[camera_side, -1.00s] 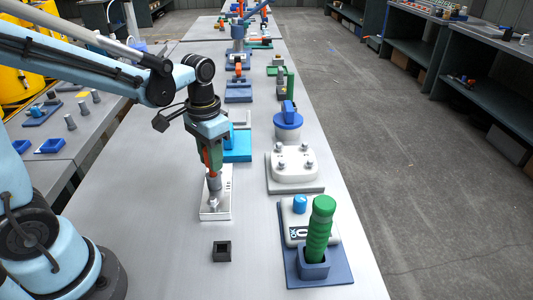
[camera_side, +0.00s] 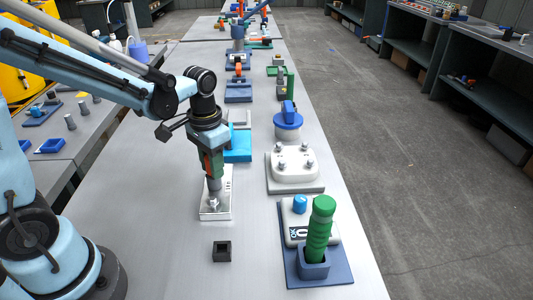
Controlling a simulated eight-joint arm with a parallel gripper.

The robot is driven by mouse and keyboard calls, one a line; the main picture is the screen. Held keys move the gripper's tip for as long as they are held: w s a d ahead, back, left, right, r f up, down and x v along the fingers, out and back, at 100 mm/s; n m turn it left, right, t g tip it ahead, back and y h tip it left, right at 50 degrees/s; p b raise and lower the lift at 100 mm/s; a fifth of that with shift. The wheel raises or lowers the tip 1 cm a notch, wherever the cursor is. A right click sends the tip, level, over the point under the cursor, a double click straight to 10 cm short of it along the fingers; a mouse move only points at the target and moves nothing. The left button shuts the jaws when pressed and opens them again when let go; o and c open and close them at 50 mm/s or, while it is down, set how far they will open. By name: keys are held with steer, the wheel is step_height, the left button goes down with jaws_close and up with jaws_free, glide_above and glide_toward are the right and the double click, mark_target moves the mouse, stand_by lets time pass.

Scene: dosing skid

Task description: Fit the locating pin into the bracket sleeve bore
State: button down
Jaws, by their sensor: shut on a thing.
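My gripper (camera_side: 214,172) points down over the pale metal plate (camera_side: 222,212) near the middle of the bench. It is shut on a grey cylindrical part, which I take to be the locating pin (camera_side: 214,185), held close to upright. Under it on the plate is a small silver fitting, apparently the bracket sleeve (camera_side: 213,203). The lower end of the pin is at or just above this fitting. I cannot tell whether it is inside the bore, as the bore is hidden.
A small black square socket (camera_side: 222,251) stands in front of the plate. To the right are a white block with bolts (camera_side: 294,164) and a green ribbed handle (camera_side: 319,228) in a blue base. A light-blue block (camera_side: 239,146) sits close behind my gripper.

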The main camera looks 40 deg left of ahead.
steer(key=shift+f, duration=0.1)
steer(key=c, duration=0.8)
jaws_free()
step_height(320, 180, up, 12)
steer(key=shift+r, duration=0.1)
steer(key=shift+s+d+f+t, duration=0.1)
steer(key=shift+s+f+t, duration=0.15)
steer(key=shift+s+t, duration=0.2)
steer(key=shift+s+d+f+n+t, duration=0.15)
steer(key=shift+s+d+f+t, duration=0.1)
steer(key=shift+s+f+t, duration=0.6)
steer(key=shift+s+d+f+n+t, duration=0.1)
steer(key=shift+s+d+f+t, duration=0.3)
steer(key=shift+t, duration=0.85)
steer(key=shift+s+d+f+n+t, duration=0.15)
steer(key=shift+s+f+t, duration=0.55)
steer(key=shift+t, duration=0.35)
